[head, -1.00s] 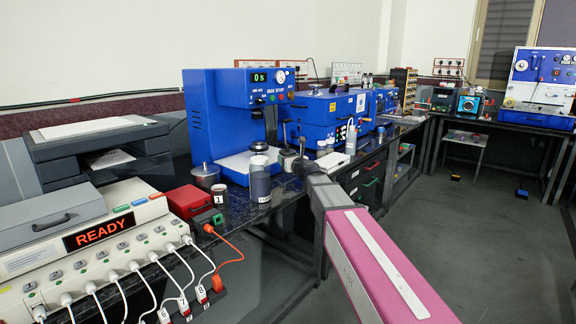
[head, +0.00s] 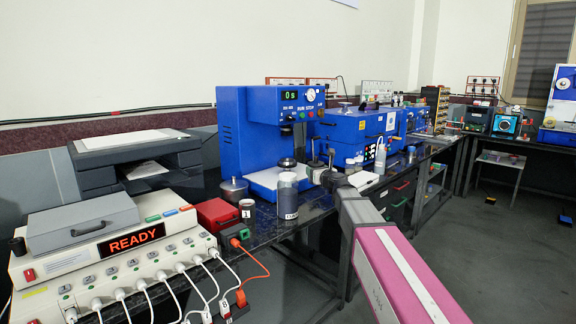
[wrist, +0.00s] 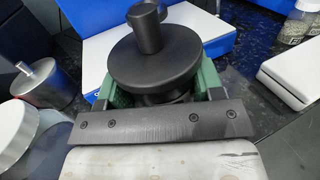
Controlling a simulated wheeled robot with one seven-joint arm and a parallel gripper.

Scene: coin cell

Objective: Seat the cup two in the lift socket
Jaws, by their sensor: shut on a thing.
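My gripper (wrist: 150,92) has green fingers, shut on a black round piece (wrist: 155,58) with a wide disc and a knob on top. It stands upright; its lower part is mostly hidden and no number shows, so I cannot tell that it is cup two. In the head view my gripper (head: 322,168) holds it at the right of the blue machine (head: 247,135). A dark round fitting (head: 287,163) is under the machine's head, above its pale base (head: 262,180); I cannot tell whether this is the lift socket. A small can (head: 247,208) marked 1 stands at the left.
A labelled jar (head: 288,200) stands close in front of the machine, left of my gripper. A silver lidded pot (head: 233,187) and a red box (head: 215,213) stand further left. A white box (head: 364,181) is at the right. The floor at the right is open.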

